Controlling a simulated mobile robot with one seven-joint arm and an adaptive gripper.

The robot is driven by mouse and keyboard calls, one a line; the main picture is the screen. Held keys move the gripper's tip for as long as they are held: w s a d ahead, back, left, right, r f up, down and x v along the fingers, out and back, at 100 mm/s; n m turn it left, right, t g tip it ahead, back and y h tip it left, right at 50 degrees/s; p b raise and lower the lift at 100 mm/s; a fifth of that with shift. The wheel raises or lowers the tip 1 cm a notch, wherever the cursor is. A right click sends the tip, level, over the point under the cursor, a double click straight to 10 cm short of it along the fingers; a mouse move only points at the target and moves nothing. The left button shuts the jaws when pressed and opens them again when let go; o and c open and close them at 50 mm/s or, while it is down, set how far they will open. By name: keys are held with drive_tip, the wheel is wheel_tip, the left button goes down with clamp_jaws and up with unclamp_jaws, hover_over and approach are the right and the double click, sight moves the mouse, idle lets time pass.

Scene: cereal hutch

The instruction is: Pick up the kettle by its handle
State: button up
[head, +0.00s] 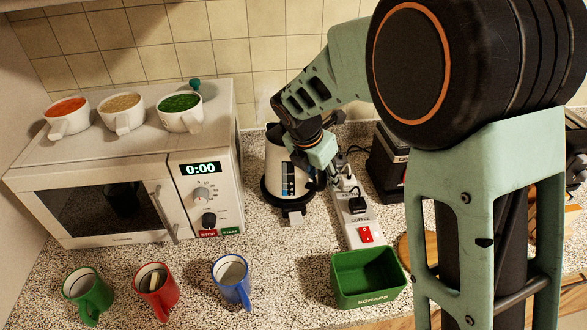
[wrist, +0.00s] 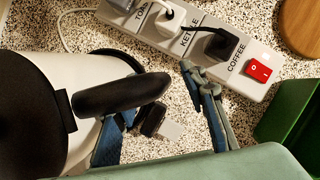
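The white kettle (head: 276,158) with a dark base and a blue level window stands on the speckled counter right of the microwave. Its black handle (wrist: 120,95) points right in the wrist view, beside the black lid (wrist: 30,115). My gripper (head: 322,172) is at the kettle's right side in the head view. In the wrist view my gripper (wrist: 158,96) is open. One blue finger is partly hidden by the handle near the kettle body; the other is apart from it on the right. I cannot tell whether the near finger touches the kettle.
A power strip (head: 352,222) with plugs and a red switch lies close to the right. A green scraps bin (head: 368,278) is in front. Several mugs, including a blue mug (head: 232,280), stand at front left. A dark appliance (head: 388,160) is behind right.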

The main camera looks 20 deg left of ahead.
drive_tip(key=shift+w+f, duration=0.15)
drive_tip(key=shift+f, duration=0.3)
clamp_jaws()
